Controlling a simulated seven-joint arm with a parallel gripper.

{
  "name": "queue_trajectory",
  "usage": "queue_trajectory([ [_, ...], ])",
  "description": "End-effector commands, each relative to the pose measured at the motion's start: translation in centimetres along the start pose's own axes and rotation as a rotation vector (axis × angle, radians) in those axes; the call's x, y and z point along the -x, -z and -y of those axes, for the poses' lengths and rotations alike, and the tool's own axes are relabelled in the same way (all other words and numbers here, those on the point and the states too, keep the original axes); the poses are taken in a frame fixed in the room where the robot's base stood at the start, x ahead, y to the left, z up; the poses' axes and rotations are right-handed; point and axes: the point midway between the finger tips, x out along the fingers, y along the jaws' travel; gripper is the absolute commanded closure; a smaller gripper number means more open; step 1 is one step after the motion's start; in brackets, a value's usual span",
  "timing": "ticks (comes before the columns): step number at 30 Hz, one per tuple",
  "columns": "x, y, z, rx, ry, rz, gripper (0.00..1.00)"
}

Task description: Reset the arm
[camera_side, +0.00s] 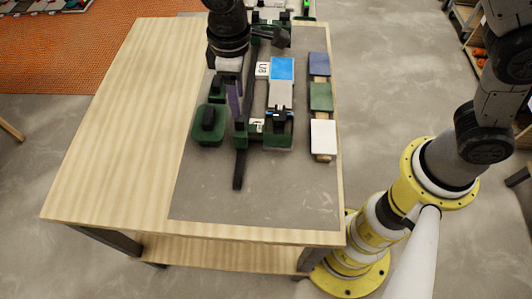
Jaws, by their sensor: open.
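My gripper (229,64) hangs over the far part of the table, below my dark wrist. It is open, and its fingertips are hard to make out against the dark parts beneath. Near it on a grey mat (225,200) stands a dark green fixture (278,138) with a bright blue tile (282,69) and a light grey piece (280,96) in line. A white label (262,70) lies beside the blue tile. A green block with a black handle (208,122) stands to the left. A purple strip (235,102) is partly hidden near my gripper.
A wooden strip to the right carries a dark blue tile (319,64), a green tile (320,96) and a white tile (323,134). A long dark bar (239,170) points toward the front. The wooden table's left side (120,130) and the mat's front are clear.

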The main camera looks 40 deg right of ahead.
Motion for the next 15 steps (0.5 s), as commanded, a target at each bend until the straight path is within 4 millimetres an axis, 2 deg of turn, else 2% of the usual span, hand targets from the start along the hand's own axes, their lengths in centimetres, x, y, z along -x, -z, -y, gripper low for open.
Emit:
queue_trajectory([
  [5,0.0,0.0,-0.1,-0.001,0.000,0.000,0.45],
  [8,0.7,-0.1,-1.1,-0.025,-0.004,-0.016,0.45],
  [11,4.0,-0.7,-3.3,-0.075,-0.020,-0.084,0.45],
  [14,8.3,-3.4,-5.9,-0.150,-0.044,-0.159,0.45],
  [15,9.9,-4.9,-6.8,-0.182,-0.055,-0.190,0.45],
])
